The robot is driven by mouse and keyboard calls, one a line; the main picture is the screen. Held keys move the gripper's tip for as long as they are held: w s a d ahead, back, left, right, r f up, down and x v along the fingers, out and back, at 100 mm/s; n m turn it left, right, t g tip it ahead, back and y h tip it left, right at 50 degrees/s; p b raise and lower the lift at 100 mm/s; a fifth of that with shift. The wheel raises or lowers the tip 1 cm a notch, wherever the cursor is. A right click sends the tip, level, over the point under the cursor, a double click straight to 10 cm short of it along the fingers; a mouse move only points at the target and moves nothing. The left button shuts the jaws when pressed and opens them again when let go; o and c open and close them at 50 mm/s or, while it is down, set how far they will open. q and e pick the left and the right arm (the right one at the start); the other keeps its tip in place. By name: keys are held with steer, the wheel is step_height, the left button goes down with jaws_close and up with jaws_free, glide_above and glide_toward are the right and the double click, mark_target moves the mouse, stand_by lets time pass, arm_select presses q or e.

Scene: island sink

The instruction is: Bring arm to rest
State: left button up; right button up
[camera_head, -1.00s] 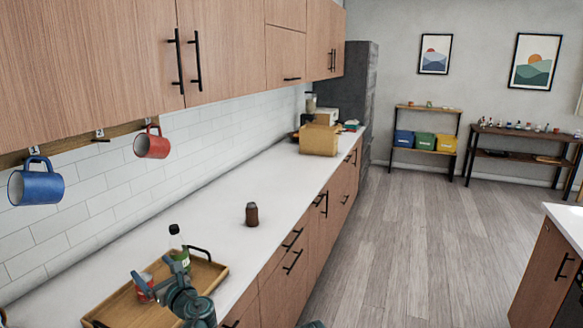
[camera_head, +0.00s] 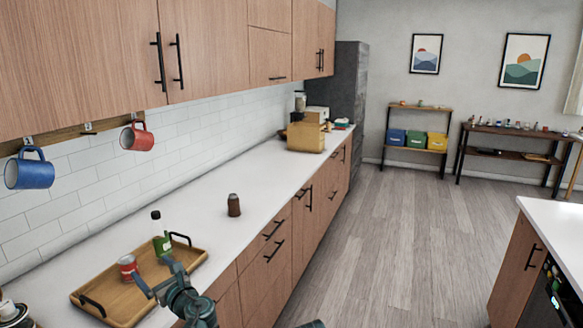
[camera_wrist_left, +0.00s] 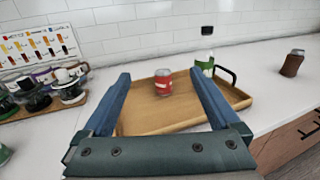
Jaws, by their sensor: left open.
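My left gripper (camera_head: 154,272) is open and empty, at the front edge of the wooden tray (camera_head: 190,263). In the left wrist view, its two blue fingers (camera_wrist_left: 160,76) point over the tray (camera_wrist_left: 150,123). A red can (camera_head: 127,267) stands upright on the tray. It also shows in the left wrist view (camera_wrist_left: 163,83), framed between the fingers but beyond them. A green-labelled bottle (camera_head: 162,240) with a black cap stands on the tray near its far handle. My right gripper cannot be made out.
A brown can-like jar (camera_head: 234,205) stands on the clear white counter (camera_head: 190,212). A blue mug (camera_head: 30,170) and a red mug (camera_head: 137,137) hang from a rail. Cups and a rack (camera_wrist_left: 50,88) stand left of the tray. Open floor (camera_head: 400,235) lies right.

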arm_select(q)
steer(key=s+d+f+n+g+h, duration=0.3)
steer(key=s+d+f+n, duration=0.1)
steer(key=d+f+n, duration=0.25)
steer(key=s+d+f+n+g+h, duration=0.3)
steer(key=d+f+n, duration=0.3)
steer(key=f+n, duration=0.2)
steer(key=s+d+f+n+g+h, duration=0.3)
steer(key=s+d, duration=0.3)
steer(key=d, duration=0.2)
steer(key=s+d+f+n+g+h+p, duration=0.1)
steer(key=s+d+f+n+g+h, duration=0.1)
steer(key=s+d, duration=0.4)
steer(key=d+f+n+h, duration=0.1)
steer(key=d+n, duration=0.1)
steer(key=d, duration=0.1)
steer(key=shift+s+f+g+h, duration=0.15)
steer(key=shift+s+g+h, duration=0.15)
steer(key=shift+s+g, duration=0.1)
steer(key=shift+d+n, duration=0.1)
steer(key=shift+n, duration=0.15)
